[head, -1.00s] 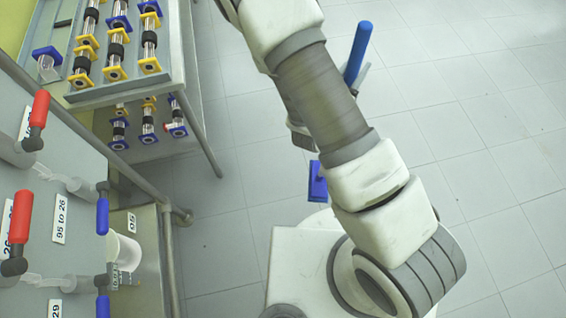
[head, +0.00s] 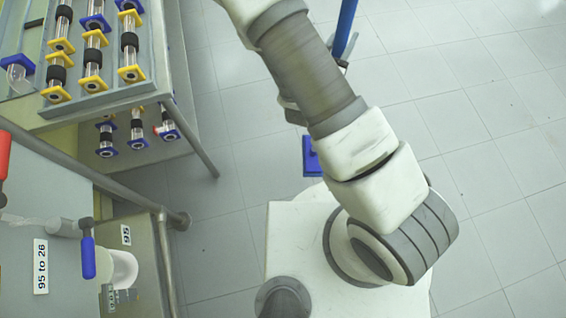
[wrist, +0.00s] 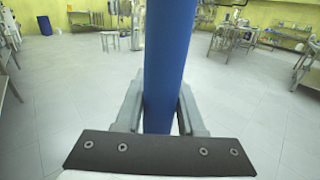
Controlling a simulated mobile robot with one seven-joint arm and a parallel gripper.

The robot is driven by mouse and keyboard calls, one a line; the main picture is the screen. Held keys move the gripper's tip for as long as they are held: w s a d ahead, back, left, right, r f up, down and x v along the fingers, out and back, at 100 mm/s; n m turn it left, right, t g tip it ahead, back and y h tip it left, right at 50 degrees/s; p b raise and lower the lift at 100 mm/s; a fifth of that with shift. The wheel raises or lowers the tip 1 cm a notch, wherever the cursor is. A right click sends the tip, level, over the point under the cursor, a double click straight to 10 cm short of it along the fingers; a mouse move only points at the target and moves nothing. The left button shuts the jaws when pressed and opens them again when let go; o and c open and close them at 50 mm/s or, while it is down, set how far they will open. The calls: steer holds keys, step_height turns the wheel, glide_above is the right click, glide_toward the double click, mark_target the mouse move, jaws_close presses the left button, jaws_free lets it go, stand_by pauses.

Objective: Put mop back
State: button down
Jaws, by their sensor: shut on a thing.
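The mop shows as a blue handle (head: 344,28) behind my arm in the head view, with a blue mop head (head: 312,158) low beside my base. In the wrist view the blue handle (wrist: 168,65) stands upright between the fingers of my gripper (wrist: 160,112). My gripper is shut on the handle. In the head view my arm hides the middle of the mop and most of the gripper. I cannot tell whether the mop head touches the floor. No holder for the mop can be made out.
A rack table (head: 130,95) with several glass tubes stands at upper left. A panel with a blue-handled valve (head: 88,257), a white container (head: 122,268) and a metal rail (head: 168,260) are at left. The tiled floor (head: 490,130) at right is clear.

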step_height(320, 180, down, 14)
steer(key=w+a+n+t+y+b, duration=0.1)
steer(key=a+n+y+b, duration=0.25)
steer(key=b, duration=0.85)
steer(key=w+a+f+b, duration=0.4)
steer(key=a+f+b, duration=0.1)
steer(key=a+f, duration=0.5)
steer(key=shift+w+f+y, duration=0.3)
steer(key=shift+f+y, duration=0.15)
steer(key=shift+f, duration=0.1)
steer(key=shift+f+m, duration=0.15)
steer(key=shift+m, duration=0.1)
steer(key=c, duration=0.5)
jaws_free()
steer(key=shift+f, duration=0.1)
